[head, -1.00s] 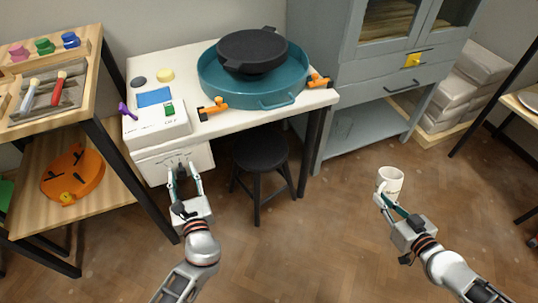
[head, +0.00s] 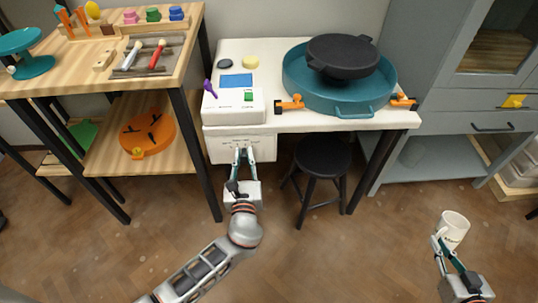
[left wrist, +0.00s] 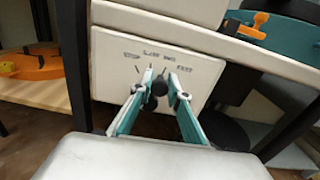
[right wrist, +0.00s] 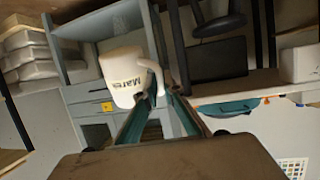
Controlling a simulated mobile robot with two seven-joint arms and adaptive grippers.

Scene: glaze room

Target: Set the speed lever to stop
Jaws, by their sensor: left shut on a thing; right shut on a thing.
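The speed lever (left wrist: 158,88) is a dark knobbed handle on the pale front panel (left wrist: 103,75) of the box under the white table. The panel is marked stop, slow, med and fast from left to right, with small tick marks. My left gripper (head: 244,150) is at this panel, its fingers shut on the lever. The knob sits below the middle labels, right of stop; its exact mark is unclear behind the fingers. My right gripper (head: 438,238) is shut on a white mug (head: 453,228), away from the table. In the right wrist view the mug (right wrist: 122,80) is held at its handle.
The white table (head: 265,55) carries a teal basin (head: 300,85) with a black wheel (head: 342,58) and orange clamps. A black stool (head: 323,155) stands right of the panel. A wooden shelf unit (head: 140,80) stands left, a grey cabinet (head: 455,100) right.

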